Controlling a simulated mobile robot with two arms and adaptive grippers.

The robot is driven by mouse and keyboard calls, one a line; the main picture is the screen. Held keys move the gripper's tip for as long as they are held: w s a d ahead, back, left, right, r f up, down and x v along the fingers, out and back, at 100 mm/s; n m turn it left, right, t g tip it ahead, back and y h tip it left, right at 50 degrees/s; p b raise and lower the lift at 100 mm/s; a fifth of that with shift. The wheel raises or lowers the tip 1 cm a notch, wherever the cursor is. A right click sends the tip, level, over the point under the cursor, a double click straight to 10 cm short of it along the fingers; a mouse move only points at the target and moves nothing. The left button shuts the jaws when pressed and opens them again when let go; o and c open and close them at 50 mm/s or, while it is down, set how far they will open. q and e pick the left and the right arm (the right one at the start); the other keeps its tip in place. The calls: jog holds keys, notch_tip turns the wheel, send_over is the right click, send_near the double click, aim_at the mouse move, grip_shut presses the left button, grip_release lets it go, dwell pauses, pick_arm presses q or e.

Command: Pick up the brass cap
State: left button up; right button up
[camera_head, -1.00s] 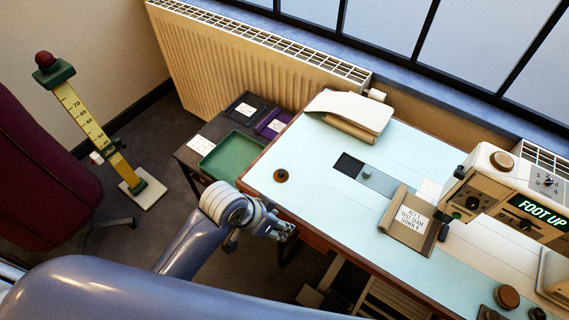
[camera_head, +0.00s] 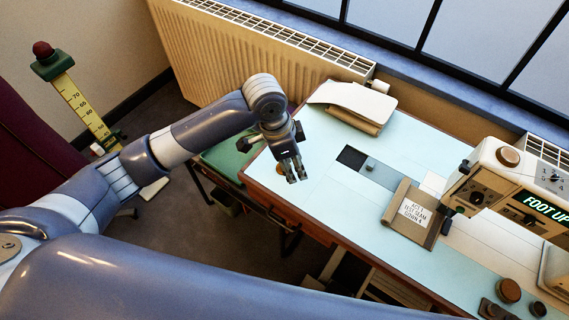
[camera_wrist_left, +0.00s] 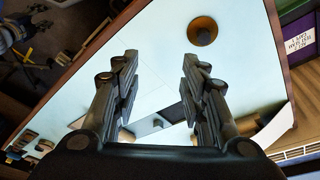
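The brass cap (camera_wrist_left: 203,31) is a small round brown-gold piece with a dark centre. It lies on the pale blue table top (camera_head: 330,205) near its left corner. In the head view it is mostly hidden behind my left gripper (camera_head: 295,175). In the left wrist view my left gripper (camera_wrist_left: 160,60) is open, with nothing between its fingers. The cap shows beyond the fingertips, toward the right finger, and apart from them.
A cream roll or pad (camera_head: 352,103) lies at the table's back edge. A brown block with a card (camera_head: 414,216) stands mid-table, left of a cream machine (camera_head: 510,185). A green tray (camera_head: 226,158) sits on a lower side table, partly behind my arm. A radiator (camera_head: 235,65) stands behind.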

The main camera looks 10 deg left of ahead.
pick_arm(q)
jog(key=w+a+r+y, duration=0.1)
jog(key=w+a+r, duration=0.3)
jog(key=shift+m, duration=0.3)
notch_tip(320, 180, down, 5)
jog(key=shift+s+d+f, duration=0.1)
jog(key=shift+w+d+f+p, duration=0.15)
jog(key=shift+f+p, duration=0.1)
jog(key=shift+f, duration=0.7)
jog(key=shift+w+f+p, duration=0.1)
jog(key=shift+f+p, duration=0.1)
jog(key=shift+f, duration=0.8)
jog(key=shift+w+d+f+p, duration=0.15)
jog(key=shift+f+p, duration=0.1)
jog(key=shift+f, duration=0.7)
jog(key=shift+a, duration=0.15)
grip_shut()
